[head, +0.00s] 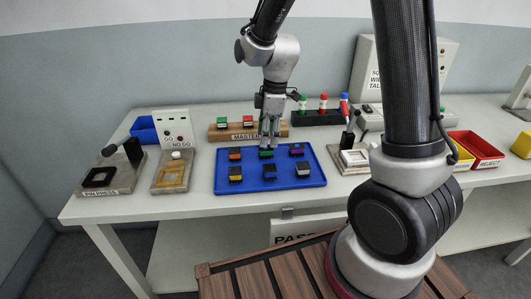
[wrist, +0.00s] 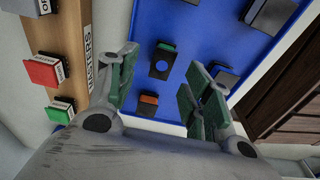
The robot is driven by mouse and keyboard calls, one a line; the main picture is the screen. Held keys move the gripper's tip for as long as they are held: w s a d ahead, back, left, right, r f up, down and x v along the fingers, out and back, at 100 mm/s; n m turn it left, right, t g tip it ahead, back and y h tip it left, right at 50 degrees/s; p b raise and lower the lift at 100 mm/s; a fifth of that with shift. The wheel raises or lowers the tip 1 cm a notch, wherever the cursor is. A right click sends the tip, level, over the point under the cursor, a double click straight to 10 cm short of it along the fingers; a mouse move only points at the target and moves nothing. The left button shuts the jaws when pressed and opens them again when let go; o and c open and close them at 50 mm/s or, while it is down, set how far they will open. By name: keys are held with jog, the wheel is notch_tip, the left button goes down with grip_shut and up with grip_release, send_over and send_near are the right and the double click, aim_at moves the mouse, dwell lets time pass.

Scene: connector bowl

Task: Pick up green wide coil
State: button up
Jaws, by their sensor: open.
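A small dark coil with a green top (head: 266,155) sits in the back row of the blue tray, in the middle. In the wrist view the green coil (wrist: 162,63) shows between my fingertips and beyond them. My gripper (head: 269,147) is open and empty, pointing down just above this coil; its fingers (wrist: 160,72) stand on either side of it in the picture. I cannot tell whether they reach down beside it. The blue tray (head: 305,181) holds several such coils.
An orange-topped coil (head: 235,154) lies to the left and a purple-topped one (head: 297,149) to the right. The masters block (head: 222,134) with a green and a red piece stands close behind the tray. A black rack (head: 318,118) stands at the back right.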

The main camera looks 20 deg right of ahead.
aim_at(266, 149)
jog(key=f, duration=0.5)
jog(key=shift+a+f, duration=0.2)
jog(key=shift+a, duration=0.15)
jog(key=c, duration=1.1)
